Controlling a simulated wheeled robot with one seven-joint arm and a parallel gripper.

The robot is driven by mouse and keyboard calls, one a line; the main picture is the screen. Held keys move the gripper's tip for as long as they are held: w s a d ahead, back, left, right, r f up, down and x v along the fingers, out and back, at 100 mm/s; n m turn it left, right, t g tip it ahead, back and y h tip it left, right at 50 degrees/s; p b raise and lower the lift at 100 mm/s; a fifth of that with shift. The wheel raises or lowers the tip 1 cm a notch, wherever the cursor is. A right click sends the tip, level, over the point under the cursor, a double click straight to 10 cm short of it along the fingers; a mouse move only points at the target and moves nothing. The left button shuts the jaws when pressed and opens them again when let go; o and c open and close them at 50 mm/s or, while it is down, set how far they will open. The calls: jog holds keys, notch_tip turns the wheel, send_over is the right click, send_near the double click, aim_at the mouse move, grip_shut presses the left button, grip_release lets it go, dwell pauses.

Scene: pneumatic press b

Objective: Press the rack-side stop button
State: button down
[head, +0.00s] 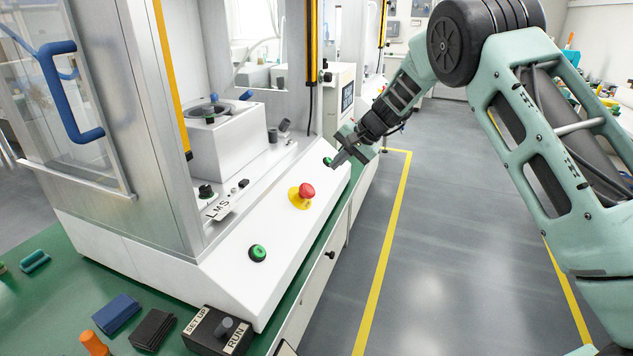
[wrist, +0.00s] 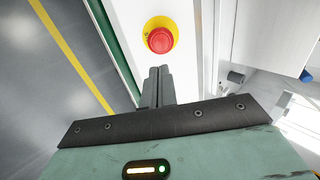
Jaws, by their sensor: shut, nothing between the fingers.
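A red mushroom stop button (head: 306,190) on a yellow round base sits on the sloped white front panel (head: 222,270) of the press. It is the only red button in view, and it also shows in the wrist view (wrist: 161,40). My gripper (head: 338,161) is shut and empty, with its fingertips close to the far green button (head: 327,161), beyond the red button. I cannot tell whether they touch the panel. In the wrist view my shut fingers (wrist: 158,72) point toward the red button, with a gap between them and it. The far green button is not visible there.
A near green button (head: 258,253) is on the same panel. A SET UP/RUN switch box (head: 217,333) and blue and black blocks (head: 117,313) lie on the green bench. A blue door handle (head: 72,95) is at left. The grey floor aisle (head: 440,250) is clear.

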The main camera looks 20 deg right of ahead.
aim_at(310, 189)
jog(key=p+x, duration=0.2)
jog(key=x, duration=0.8)
jog(key=shift+f, duration=0.1)
jog(key=shift+a+f, duration=0.1)
jog(key=shift+w+a+f+b, duration=0.25)
jog(key=shift+f+b, duration=0.4)
jog(key=shift+b, duration=0.1)
jog(key=shift+a, duration=0.2)
jog(key=shift+a+f, duration=0.1)
jog(key=shift+f, duration=0.05)
jog(key=shift+r, duration=0.3)
jog(key=b+v, duration=0.1)
jog(key=v, duration=1.3)
